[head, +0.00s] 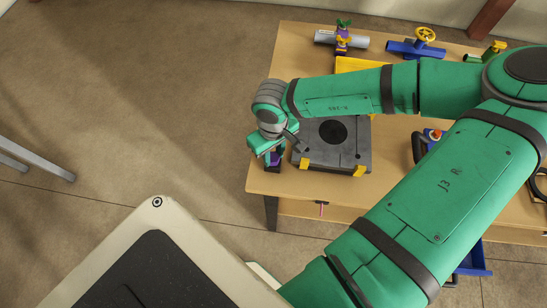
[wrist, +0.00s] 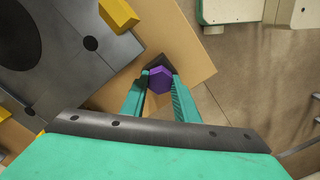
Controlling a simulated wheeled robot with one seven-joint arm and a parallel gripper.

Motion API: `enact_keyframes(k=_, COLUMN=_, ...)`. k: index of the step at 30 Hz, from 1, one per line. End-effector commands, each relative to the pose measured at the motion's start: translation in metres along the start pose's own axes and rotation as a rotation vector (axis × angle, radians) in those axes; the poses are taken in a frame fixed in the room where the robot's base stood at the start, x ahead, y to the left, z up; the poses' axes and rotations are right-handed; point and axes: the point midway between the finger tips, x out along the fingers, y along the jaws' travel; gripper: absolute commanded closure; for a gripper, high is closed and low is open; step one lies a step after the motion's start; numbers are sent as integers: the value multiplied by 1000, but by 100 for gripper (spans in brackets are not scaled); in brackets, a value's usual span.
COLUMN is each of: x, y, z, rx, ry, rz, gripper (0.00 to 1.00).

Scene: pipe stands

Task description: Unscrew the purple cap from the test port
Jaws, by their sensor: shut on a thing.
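The purple cap (wrist: 161,80) shows in the wrist view as a hexagonal top between the fingertips of my gripper (wrist: 160,84). My two green fingers are shut on it from both sides. A dark base shows just behind the cap. In the head view my gripper (head: 272,146) points down at the table's front left corner. There a small purple and dark piece (head: 274,158) shows below it, mostly hidden by the gripper. Whether the cap is still seated on the port cannot be told.
A dark grey plate with yellow corner blocks (head: 345,160) lies right beside my gripper on the wooden table (head: 263,184).

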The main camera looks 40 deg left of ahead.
Motion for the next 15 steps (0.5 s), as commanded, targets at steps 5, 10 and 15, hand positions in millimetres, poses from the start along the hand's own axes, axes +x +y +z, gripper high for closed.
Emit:
enact_keyframes(k=5, x=-4, y=0, z=0, rx=0, ry=0, rz=1, gripper=100)
enact_keyframes(k=10, x=-8, y=0, z=0, rx=1, ry=-1, rz=0, gripper=100)
enact_keyframes(k=15, x=-11, y=0, z=0, rx=1, ry=-1, rz=1, gripper=100)
